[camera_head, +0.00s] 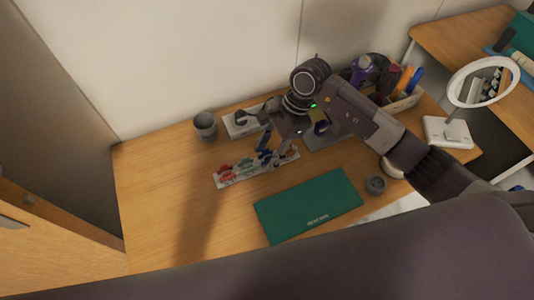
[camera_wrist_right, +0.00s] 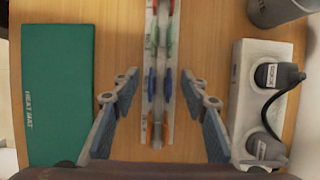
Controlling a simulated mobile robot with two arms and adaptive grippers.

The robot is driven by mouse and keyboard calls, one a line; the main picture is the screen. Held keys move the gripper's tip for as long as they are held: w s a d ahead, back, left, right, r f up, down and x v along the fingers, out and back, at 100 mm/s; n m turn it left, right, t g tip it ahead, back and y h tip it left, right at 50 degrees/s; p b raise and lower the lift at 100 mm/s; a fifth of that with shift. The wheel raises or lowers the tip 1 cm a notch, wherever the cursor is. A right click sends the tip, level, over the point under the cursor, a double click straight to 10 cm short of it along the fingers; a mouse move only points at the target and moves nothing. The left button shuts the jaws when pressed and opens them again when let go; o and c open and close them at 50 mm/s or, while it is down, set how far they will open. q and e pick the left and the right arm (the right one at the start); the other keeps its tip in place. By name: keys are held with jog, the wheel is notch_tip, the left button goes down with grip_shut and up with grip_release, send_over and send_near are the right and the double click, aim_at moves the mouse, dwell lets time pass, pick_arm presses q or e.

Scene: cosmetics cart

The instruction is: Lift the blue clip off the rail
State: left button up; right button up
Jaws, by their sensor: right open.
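The white rail (camera_wrist_right: 159,112) runs up the middle of the right wrist view. It also shows in the head view (camera_head: 219,182), lying on the wooden desk. A blue clip (camera_wrist_right: 151,85) sits on it, with blue showing on both sides of the rail. A green clip (camera_wrist_right: 154,38) and a red clip (camera_head: 225,173) are farther along it. My right gripper (camera_wrist_right: 160,78) is open and empty above the rail, its fingers on either side of the blue clip with gaps. In the head view this gripper (camera_head: 268,150) partly hides the blue clip. My left gripper is not in view.
A green heat mat (camera_head: 308,205) lies in front of the rail. A white power strip (camera_wrist_right: 238,125) with plugs and a grey cup (camera_head: 205,125) are behind it. A round mirror (camera_head: 483,82) and an organiser with tools (camera_head: 403,103) stand to the right. Desk at left is clear.

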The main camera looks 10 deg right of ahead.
jog(key=c, duration=0.9)
